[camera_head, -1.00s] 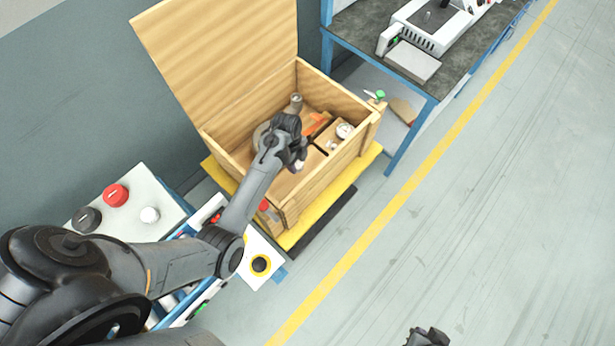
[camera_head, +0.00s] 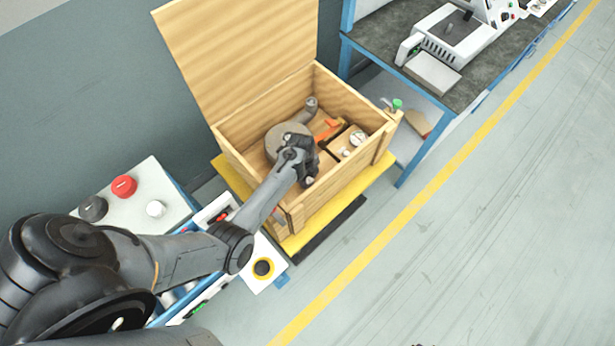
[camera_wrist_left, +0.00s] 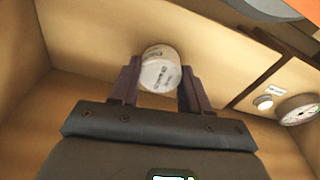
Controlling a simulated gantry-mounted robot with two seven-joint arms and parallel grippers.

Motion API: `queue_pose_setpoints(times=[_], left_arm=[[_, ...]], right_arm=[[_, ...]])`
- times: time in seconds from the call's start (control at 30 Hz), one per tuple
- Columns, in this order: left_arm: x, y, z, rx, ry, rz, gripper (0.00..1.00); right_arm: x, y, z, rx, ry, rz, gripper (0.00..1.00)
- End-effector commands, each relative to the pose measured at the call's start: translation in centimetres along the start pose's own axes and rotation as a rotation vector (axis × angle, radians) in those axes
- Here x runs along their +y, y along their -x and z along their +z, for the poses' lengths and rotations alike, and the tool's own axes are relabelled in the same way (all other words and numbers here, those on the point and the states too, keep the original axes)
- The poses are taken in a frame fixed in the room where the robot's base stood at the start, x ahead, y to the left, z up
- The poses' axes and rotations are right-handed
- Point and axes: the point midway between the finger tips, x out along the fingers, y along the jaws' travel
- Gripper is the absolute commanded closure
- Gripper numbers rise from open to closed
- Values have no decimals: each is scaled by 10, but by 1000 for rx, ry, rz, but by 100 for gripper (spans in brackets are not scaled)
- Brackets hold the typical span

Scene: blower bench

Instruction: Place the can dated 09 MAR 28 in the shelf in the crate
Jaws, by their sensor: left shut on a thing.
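My left gripper (camera_head: 308,175) reaches down inside the open wooden crate (camera_head: 338,192), near its front wall. In the left wrist view it (camera_wrist_left: 160,80) is shut on a pale can (camera_wrist_left: 160,74), with one dark finger on each side. The can's round end faces the camera and bears dark print, too small to read. In the head view only a light bit of the can (camera_head: 309,182) shows below the gripper. The can is over the pale wooden floor of the crate; I cannot tell whether it touches it.
The crate holds a grey round part (camera_head: 287,139), a grey pipe piece (camera_head: 311,106), an orange item (camera_head: 327,131) and a gauge (camera_head: 357,138) in a divided section. Its lid (camera_head: 240,50) stands open behind. A workbench (camera_head: 400,55) is at the upper right.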

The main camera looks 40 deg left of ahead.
Motion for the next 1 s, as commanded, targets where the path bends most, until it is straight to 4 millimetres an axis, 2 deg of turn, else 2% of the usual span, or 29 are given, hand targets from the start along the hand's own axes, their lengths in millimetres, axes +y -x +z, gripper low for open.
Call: queue_pose_setpoints(times=[0.2, 0.23, 0.4, 0.77, 0.87, 1.0], left_arm=[[0, -4, 0, 0, 0, 0, 84], [0, -3, 0, 0, 0, 0, 51], [0, -3, 0, 0, 0, 0, 28], [0, 2, 0, 0, 0, 0, 28], [0, 11, 0, 0, 0, -1, 28], [0, 34, 0, -1, 0, -2, 28]], right_arm=[[1, -2, 2, -2, 6, 4, 100], [1, -2, 1, -2, 6, 5, 100], [2, -2, 2, -3, 7, 5, 100], [1, 1, 1, -3, 5, 3, 100], [1, 3, 0, -3, 3, 2, 100], [0, 10, -2, -3, 0, 0, 100]])
